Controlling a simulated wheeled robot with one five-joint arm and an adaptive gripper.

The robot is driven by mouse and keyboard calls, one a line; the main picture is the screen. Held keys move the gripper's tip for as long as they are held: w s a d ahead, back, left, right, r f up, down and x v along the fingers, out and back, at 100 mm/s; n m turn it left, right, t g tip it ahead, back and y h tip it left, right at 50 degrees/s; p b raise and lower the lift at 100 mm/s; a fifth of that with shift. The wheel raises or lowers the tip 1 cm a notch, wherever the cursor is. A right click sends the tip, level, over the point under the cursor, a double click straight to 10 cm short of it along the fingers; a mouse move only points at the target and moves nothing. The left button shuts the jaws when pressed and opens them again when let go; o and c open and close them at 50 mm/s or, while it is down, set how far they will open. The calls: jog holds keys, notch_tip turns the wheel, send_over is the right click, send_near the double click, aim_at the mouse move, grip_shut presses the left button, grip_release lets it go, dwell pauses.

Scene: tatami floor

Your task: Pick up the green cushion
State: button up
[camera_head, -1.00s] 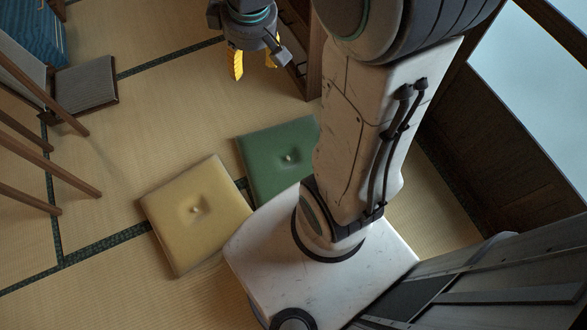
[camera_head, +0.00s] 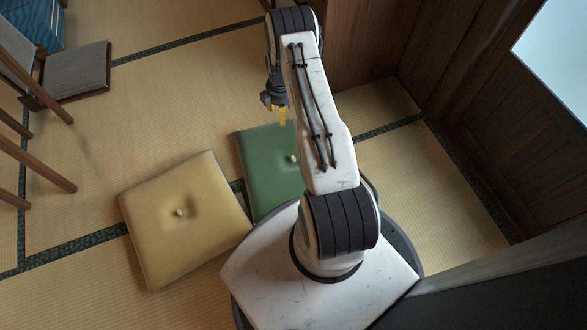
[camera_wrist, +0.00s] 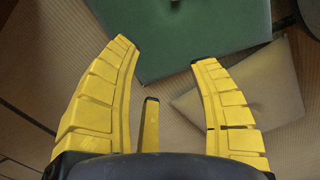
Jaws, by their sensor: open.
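The green cushion (camera_head: 258,165) is square with a pale centre button and lies flat on the tatami. My arm hides its right side in the head view. In the wrist view the green cushion (camera_wrist: 185,35) fills the top middle, beyond my fingertips. My gripper (camera_head: 282,117) has yellow fingers pointing down near the cushion's far edge in the head view. In the wrist view my gripper (camera_wrist: 163,51) has its fingers spread wide with nothing between them. It looks apart from the cushion, though the exact height is hard to tell.
A yellow cushion (camera_head: 182,215) lies left of the green one, close to my base; it also shows in the wrist view (camera_wrist: 250,90). A grey cushioned seat (camera_head: 77,72) and wooden legs (camera_head: 40,165) stand at left. Wooden panels (camera_head: 370,45) line the right. Tatami at centre left is clear.

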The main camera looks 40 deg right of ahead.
jog(key=s+f+b, duration=0.1)
jog(key=f+b, duration=0.1)
jog(key=f, duration=0.5)
jog(key=s+d+f+n+b, duration=0.1)
jog(key=s+f, duration=0.1)
jog(key=f, duration=0.5)
jog(key=s+f+n+b, duration=0.1)
jog(key=s+f+b, duration=0.1)
jog(key=f, duration=0.5)
jog(key=shift+d+f+g+b, duration=0.1)
jog(key=shift+d+g+b, duration=0.2)
jog(key=shift+d, duration=0.1)
jog(key=shift+w+a+f+b, duration=0.1)
jog(key=shift+f+b, duration=0.8)
jog(key=shift+f, duration=0.55)
jog(key=shift+a+f+b, duration=0.1)
jog(key=shift+f+b, duration=0.75)
jog(key=shift+f, duration=0.6)
jog(key=c, duration=1.1)
grip_shut()
jog(key=shift+w+r, duration=0.1)
